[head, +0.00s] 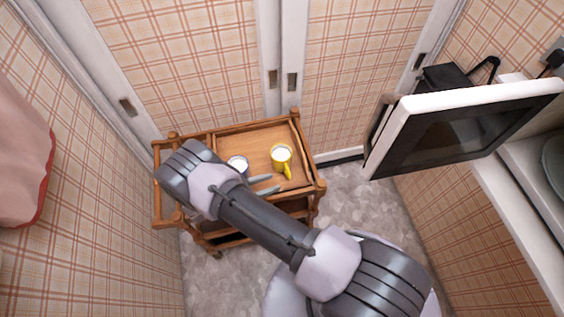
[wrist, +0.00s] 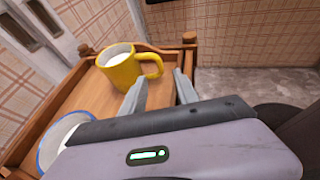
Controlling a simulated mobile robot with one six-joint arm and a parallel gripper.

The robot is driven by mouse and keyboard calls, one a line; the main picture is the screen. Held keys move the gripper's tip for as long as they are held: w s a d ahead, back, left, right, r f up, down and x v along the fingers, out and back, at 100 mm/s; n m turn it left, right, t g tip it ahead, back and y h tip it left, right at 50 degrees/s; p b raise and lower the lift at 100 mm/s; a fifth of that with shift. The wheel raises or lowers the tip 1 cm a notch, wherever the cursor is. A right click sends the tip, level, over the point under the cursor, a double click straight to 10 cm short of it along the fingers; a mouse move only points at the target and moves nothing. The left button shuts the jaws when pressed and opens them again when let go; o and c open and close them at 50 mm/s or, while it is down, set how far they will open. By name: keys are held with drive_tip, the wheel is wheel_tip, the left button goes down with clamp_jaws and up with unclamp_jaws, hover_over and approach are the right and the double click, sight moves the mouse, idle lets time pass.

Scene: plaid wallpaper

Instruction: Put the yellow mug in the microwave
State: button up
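The yellow mug (head: 281,155) stands upright on the wooden trolley's top tray, with something white inside. In the wrist view the yellow mug (wrist: 120,72) is just beyond my fingers, its handle on their side. My gripper (head: 266,185) is over the tray on the near side of the mug. In the wrist view the gripper (wrist: 160,90) has its two fingers apart, with nothing between them. The microwave (head: 535,150) is at the right edge, mostly cut off. Its white-framed door (head: 460,122) stands open, and part of a round plate (head: 554,158) shows inside.
A white cup with a blue rim (head: 238,162) stands on the tray left of the mug; it also shows in the wrist view (wrist: 50,145). The wooden trolley (head: 230,130) has raised rails and corner posts. Walls and cabinet doors stand close behind. Grey floor is clear right of the trolley.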

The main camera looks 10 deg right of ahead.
sight(288, 178)
drive_tip(key=b+x, duration=0.1)
drive_tip(key=x, duration=0.5)
drive_tip(key=shift+d+f, duration=0.1)
drive_tip(key=shift+d, duration=0.15)
clamp_jaws()
idle(1.0)
